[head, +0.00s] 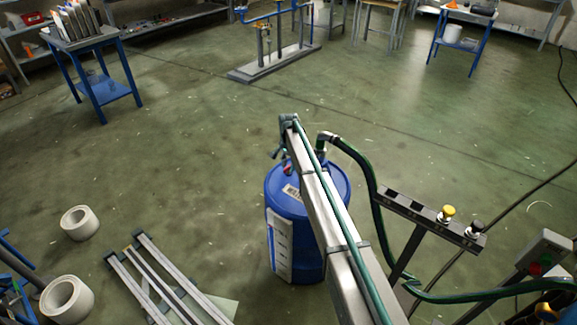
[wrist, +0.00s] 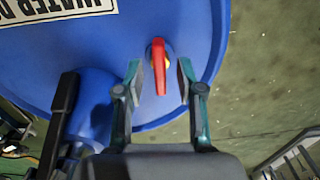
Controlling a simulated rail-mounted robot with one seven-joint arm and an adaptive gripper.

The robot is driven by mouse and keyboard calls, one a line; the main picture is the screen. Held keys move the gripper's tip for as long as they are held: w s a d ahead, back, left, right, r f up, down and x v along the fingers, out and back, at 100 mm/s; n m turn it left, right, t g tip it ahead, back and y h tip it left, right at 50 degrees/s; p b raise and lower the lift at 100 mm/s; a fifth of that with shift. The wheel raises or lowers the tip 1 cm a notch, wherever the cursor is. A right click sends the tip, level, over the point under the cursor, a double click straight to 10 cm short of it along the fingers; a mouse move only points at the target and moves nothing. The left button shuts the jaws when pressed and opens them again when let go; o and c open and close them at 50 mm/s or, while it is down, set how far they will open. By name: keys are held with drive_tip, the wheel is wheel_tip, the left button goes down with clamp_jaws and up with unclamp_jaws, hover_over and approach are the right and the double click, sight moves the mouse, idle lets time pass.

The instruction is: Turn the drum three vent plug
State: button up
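In the head view a small red spot of the plug (head: 288,168) shows on the drum (head: 310,238). My gripper (wrist: 159,72) is open in the wrist view, one finger on each side of the red handle. A gap shows between the handle and each finger. No drum number is readable. In the head view the fingers are small and partly hidden.
A dark fitting (wrist: 65,110) rises from the drum near my gripper; a green hose (head: 365,170) leads from it to the right. A stand with yellow and black knobs (head: 430,212) is right of the drum. Metal rails (head: 165,275) lie on the floor at left.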

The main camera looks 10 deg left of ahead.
sight(289, 166)
wheel_tip(289, 166, up, 12)
drive_tip(key=shift+f, duration=0.2)
idle(0.5)
